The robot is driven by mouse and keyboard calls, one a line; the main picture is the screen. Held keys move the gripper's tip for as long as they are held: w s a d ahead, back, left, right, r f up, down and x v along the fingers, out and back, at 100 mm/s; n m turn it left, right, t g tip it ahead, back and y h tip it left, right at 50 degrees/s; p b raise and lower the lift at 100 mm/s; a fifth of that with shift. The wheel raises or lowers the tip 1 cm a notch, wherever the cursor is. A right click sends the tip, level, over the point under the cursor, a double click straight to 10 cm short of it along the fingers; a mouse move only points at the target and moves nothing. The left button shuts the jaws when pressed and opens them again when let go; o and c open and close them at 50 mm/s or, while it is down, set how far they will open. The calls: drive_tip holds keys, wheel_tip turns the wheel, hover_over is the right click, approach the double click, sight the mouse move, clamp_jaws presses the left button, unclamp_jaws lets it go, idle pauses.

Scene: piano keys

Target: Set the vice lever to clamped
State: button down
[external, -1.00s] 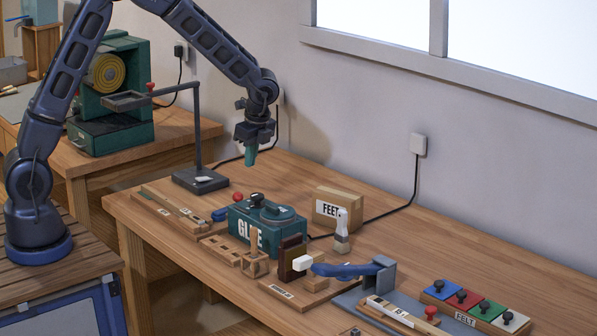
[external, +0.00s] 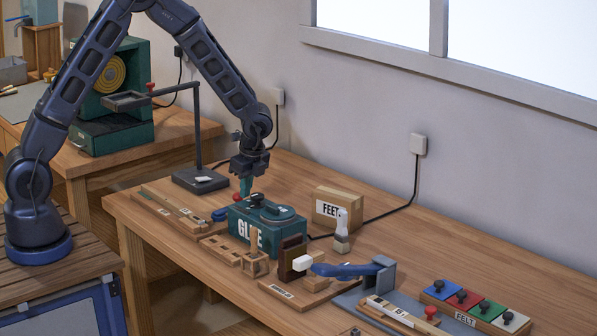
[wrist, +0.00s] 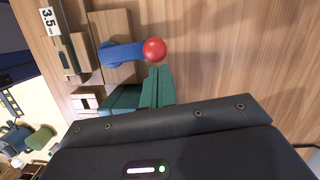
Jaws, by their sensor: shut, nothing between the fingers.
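A blue lever (external: 221,214) with a red ball knob (external: 238,197) stands on the bench just behind the left end of the green glue box. In the wrist view the lever (wrist: 122,53) lies across a wooden block, with its red ball (wrist: 155,50) at the right end. I take this to be the vice lever; no label confirms it. My gripper (external: 246,190) points down beside the ball, its green fingers shut and empty. In the wrist view the fingertips (wrist: 160,70) are close to the ball; whether they touch it I cannot tell.
The green glue box (external: 272,222) stands close in front of my gripper. A black stand (external: 200,180) with a tall post is to its left. A blue handle with a white tip (external: 345,271) lies further right.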

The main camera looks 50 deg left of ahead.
drive_tip(key=shift+w+a+n, duration=0.1)
drive_tip(key=shift+a+n, duration=0.35)
drive_tip(key=shift+n, duration=0.05)
idle(0.4)
drive_tip(key=a+n+g, duration=0.1)
drive_tip(key=a+n, duration=0.1)
drive_tip(key=n, duration=0.1)
drive_tip(key=shift+a, duration=0.25)
drive_tip(key=a+n, duration=0.1)
drive_tip(key=n, duration=0.1)
drive_tip(key=s+a+n+h, duration=0.1)
drive_tip(key=a+n, duration=0.1)
drive_tip(key=shift+a+n+g, duration=0.15)
drive_tip(key=shift+n+g, duration=0.15)
drive_tip(key=shift+n, duration=0.1)
drive_tip(key=a+n, duration=0.1)
drive_tip(key=s+a+n, duration=0.1)
drive_tip(key=n, duration=0.1)
drive_tip(key=shift+s+n+h, duration=0.3)
drive_tip(key=shift+h, duration=0.1)
drive_tip(key=shift+s+a+n+g+h, duration=0.15)
drive_tip(key=shift+s+a+n, duration=0.25)
drive_tip(key=shift+n, duration=0.3)
drive_tip(key=shift+s+a+n+g+h, duration=0.15)
drive_tip(key=shift+s+n, duration=0.3)
drive_tip(key=shift+n, duration=0.25)
drive_tip(key=shift+s+a+n+h, duration=0.1)
drive_tip(key=shift+s+a+n, duration=0.3)
drive_tip(key=shift+n, duration=0.3)
drive_tip(key=shift+s+d+f, duration=0.1)
